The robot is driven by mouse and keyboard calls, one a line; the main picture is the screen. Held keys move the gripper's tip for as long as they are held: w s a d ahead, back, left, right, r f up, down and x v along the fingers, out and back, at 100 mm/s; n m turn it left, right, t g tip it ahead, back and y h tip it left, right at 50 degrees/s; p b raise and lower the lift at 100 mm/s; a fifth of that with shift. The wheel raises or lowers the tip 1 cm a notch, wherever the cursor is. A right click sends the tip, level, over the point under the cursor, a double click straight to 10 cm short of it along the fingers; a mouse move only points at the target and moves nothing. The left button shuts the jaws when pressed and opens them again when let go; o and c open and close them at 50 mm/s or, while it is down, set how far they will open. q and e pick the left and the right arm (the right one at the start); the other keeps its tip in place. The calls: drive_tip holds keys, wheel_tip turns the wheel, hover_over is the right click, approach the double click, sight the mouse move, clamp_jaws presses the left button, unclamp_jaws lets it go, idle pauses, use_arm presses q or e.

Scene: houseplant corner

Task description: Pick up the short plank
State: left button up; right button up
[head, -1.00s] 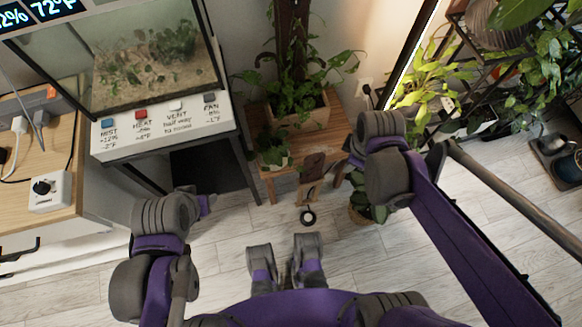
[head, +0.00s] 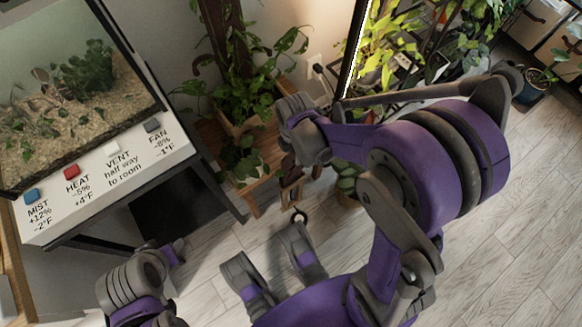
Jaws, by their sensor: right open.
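A small dark brown board (head: 289,166), which looks like the short plank, shows at the front right corner of the low wooden stool (head: 246,186). A lighter wooden piece (head: 291,193) is just below it. My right gripper (head: 303,165) is open, right by the dark board. Its wrist hides part of the board and the stool corner, and I cannot tell whether the fingers touch or straddle the board. My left gripper (head: 175,250) is low at left, over the floor in front of the terrarium stand, away from the board. Its jaws are too hidden to read.
A leafy plant in a wooden planter (head: 238,124) stands on the stool. A small potted plant (head: 346,178) is on the floor right of it. The terrarium (head: 75,95) is at left, plant shelving at upper right. The floor (head: 500,240) at right is clear.

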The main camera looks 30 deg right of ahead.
sight(292, 159)
drive_tip(key=f, duration=0.1)
drive_tip(key=f+b, duration=0.1)
drive_tip(key=f, duration=0.1)
drive_tip(key=f+b, duration=0.1)
drive_tip(key=f, duration=0.1)
drive_tip(key=shift+w, duration=0.4)
drive_tip(key=shift+r, duration=0.1)
drive_tip(key=shift+c, duration=0.2)
clamp_jaws()
idle(0.6)
